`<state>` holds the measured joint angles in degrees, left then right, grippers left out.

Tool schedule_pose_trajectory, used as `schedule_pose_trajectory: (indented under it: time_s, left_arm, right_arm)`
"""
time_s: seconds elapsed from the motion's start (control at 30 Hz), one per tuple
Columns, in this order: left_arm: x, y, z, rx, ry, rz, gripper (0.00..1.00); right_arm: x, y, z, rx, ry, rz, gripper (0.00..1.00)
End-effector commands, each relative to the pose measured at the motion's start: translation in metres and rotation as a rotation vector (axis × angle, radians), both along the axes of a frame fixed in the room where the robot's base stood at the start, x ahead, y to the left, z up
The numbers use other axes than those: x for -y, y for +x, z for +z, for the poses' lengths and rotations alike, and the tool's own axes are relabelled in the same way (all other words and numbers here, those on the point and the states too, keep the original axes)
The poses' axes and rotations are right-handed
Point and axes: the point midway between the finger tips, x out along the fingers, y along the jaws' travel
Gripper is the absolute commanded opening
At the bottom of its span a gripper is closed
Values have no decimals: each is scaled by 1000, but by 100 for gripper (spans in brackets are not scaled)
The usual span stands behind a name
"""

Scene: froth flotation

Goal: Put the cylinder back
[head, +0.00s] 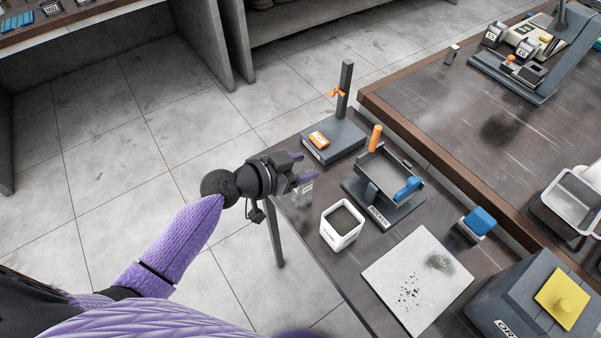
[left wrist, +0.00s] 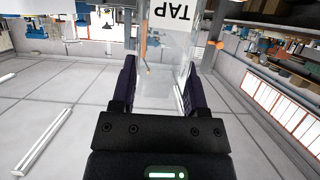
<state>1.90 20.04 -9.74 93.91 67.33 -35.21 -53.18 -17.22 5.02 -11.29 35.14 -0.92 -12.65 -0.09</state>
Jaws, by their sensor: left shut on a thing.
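My left gripper (head: 306,166) is at the left edge of the dark table in the head view. It is shut on a clear cylinder (head: 303,194) with a white label. In the left wrist view the clear cylinder (left wrist: 168,65) stands between the two dark fingers (left wrist: 162,88), and its label reads TAP upside down. In the head view the fingers hide part of the cylinder. I cannot tell whether its base touches the table. My right gripper is not in view.
Close by are a grey stand with an orange clip (head: 340,140), a tray rocker with a blue handle (head: 385,210) and a white square pot of dark powder (head: 341,226). A pale sheet with dark specks (head: 400,310) lies in front. A blue block (head: 478,222) sits to the right.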

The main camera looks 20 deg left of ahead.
Motion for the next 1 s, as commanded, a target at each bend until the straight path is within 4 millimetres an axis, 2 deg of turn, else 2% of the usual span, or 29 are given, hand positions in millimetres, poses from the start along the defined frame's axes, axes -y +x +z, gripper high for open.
schedule_pose_trajectory:
  time_s: [0.37, 0.4, 0.53, 0.57, 0.87, 1.0]
  left_arm:
    - [0, 0, -6, 1, -1, 0, 0]
    - [0, 0, -6, 1, -1, -1, 62]
    - [0, 0, -5, 1, -1, -1, 90]
    - [0, 0, -5, 1, -1, -1, 93]
    - [0, 0, -1, 2, -1, 0, 93]
    - [-13, -16, 6, 1, 2, 0, 93]
  right_arm:
    - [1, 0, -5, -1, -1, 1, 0]
    - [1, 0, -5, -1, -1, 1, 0]
    - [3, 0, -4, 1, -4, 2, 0]
    - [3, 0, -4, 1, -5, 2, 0]
    - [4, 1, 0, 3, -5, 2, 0]
    - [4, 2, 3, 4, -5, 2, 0]
